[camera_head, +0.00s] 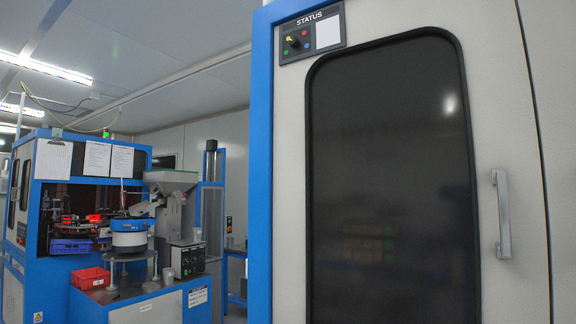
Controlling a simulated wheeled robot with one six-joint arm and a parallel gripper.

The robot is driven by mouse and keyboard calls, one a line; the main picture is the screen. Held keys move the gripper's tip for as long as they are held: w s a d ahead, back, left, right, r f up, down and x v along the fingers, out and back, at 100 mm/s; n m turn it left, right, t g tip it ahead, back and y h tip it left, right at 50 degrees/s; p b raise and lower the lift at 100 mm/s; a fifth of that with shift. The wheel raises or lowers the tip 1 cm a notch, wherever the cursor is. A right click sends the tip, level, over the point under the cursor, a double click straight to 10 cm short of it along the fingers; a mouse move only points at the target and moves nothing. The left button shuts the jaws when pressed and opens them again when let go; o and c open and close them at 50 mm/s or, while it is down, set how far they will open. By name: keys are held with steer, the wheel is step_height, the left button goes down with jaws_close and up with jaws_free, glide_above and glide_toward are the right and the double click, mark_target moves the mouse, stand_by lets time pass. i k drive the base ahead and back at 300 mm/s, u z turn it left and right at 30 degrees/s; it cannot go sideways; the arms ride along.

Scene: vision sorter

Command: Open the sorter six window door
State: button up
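A large light-grey door (492,120) with a dark window (390,180) fills the right half of the head view. The window has rounded upper corners and a black rim. A vertical silver handle (502,213) is on the door's right side, right of the window. The door appears closed, with its right edge along a dark seam. No label with the number six is readable on it. My gripper is not in view.
A blue frame post (261,170) borders the door on the left. A status panel (312,33) sits above the window. At left stand another blue machine (40,185), a bowl feeder (128,232) and a red bin (90,278). The floor is mostly out of view.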

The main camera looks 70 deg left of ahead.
mark_target(408, 186)
steer(key=u, duration=1.8)
steer(key=k, duration=0.5)
steer(key=u, duration=0.7)
steer(key=i, duration=0.8)
steer(key=z, duration=0.35)
